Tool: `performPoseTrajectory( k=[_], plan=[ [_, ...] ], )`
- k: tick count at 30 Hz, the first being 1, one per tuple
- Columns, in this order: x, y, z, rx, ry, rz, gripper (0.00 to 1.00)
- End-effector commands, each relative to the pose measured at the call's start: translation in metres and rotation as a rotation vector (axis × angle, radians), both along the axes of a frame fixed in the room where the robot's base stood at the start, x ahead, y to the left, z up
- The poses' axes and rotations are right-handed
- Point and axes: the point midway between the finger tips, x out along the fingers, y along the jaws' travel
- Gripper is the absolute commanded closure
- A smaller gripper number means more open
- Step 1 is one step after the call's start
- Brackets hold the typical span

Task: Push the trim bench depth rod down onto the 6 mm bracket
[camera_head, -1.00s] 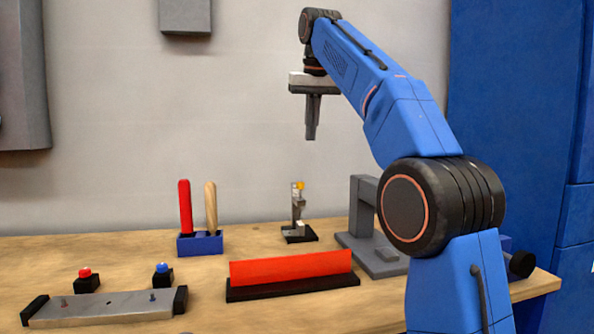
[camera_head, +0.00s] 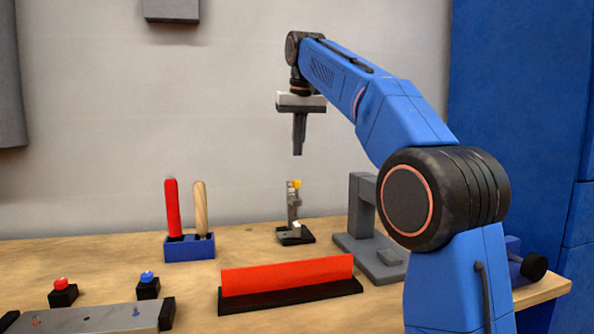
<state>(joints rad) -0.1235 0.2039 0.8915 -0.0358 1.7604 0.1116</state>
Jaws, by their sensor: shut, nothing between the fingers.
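The depth rod appears to be part of the small upright fixture (camera_head: 294,212) near the back middle of the bench, with an orange-yellow top (camera_head: 296,184). A small light-coloured block, possibly the bracket (camera_head: 296,229), sits low on its black base; it is too small to tell its size or whether anything touches it. My gripper (camera_head: 298,152) points down above the fixture, shut and empty. A clear gap separates the fingertips from the orange-yellow top.
A blue holder (camera_head: 189,247) with red and wooden handles stands left. A red bar on a black base (camera_head: 288,276) lies in front. A grey stand (camera_head: 368,228) is right of the fixture. Red (camera_head: 62,291) and blue (camera_head: 148,284) buttons stand front left.

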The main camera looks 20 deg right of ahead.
Motion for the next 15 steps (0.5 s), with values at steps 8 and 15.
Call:
performPoseTrajectory(
  k=[8, 15],
  plan=[
    [0.008, 0.000, -0.044, 0.000, 0.001, 0.000, 1.00],
    [0.009, 0.000, -0.066, 0.000, 0.000, 0.000, 1.00]
  ],
)
